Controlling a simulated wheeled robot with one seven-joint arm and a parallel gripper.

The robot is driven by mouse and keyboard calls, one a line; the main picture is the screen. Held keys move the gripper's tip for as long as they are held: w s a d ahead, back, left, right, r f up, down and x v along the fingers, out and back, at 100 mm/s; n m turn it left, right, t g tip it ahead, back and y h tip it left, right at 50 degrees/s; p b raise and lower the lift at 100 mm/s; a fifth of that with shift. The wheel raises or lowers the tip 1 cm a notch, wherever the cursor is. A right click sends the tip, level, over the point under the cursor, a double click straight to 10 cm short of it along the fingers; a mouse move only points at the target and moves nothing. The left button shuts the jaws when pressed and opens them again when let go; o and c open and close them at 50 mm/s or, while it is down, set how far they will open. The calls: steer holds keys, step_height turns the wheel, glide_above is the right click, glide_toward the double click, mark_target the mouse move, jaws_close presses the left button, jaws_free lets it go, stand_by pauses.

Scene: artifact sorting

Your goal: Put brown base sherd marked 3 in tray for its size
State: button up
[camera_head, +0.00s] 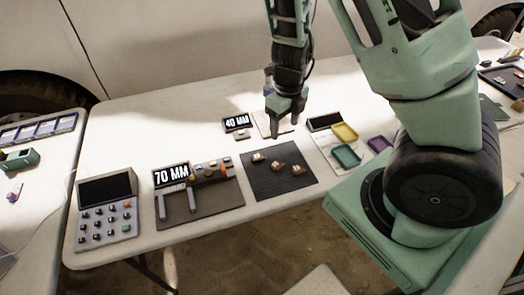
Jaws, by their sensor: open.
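Three small brown sherds lie apart on a dark mat (258,187) in the middle of the table: a left one (258,157), a middle one (277,164) and a right one (297,170). Each bears a pale label too small to read, so I cannot tell which is marked 3. My gripper (283,120) is open and points down behind the mat, over a pale flat plate (264,122). I see nothing between its fingers. To the right are a yellow tray (344,132), a teal tray (346,156) and a purple tray (379,143).
A "70 MM" display (171,174) stands by a caliper-like device (192,197) left of the mat. A "40 MM" display (237,123) is behind. A dark blank display (325,122) stands near the trays. A keypad box (106,210) is at front left.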

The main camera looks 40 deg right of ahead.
steer(key=b, duration=0.6)
glide_above(279, 163)
steer(key=s, duration=0.2)
steer(key=shift+m, duration=0.3)
steer(key=f, duration=1.1)
steer(key=shift+w+a+f, duration=0.1)
steer(key=shift+w+f, duration=0.15)
steer(key=shift+w+a+f+b, duration=0.1)
steer(key=shift+a+f+b, duration=0.15)
steer(key=shift+f+b, duration=0.85)
steer(key=shift+a+f+b, duration=0.2)
steer(key=shift+f+b, duration=0.1)
steer(key=shift+f, duration=1.6)
steer(key=c, duration=1.1)
steer(key=shift+r, duration=0.15)
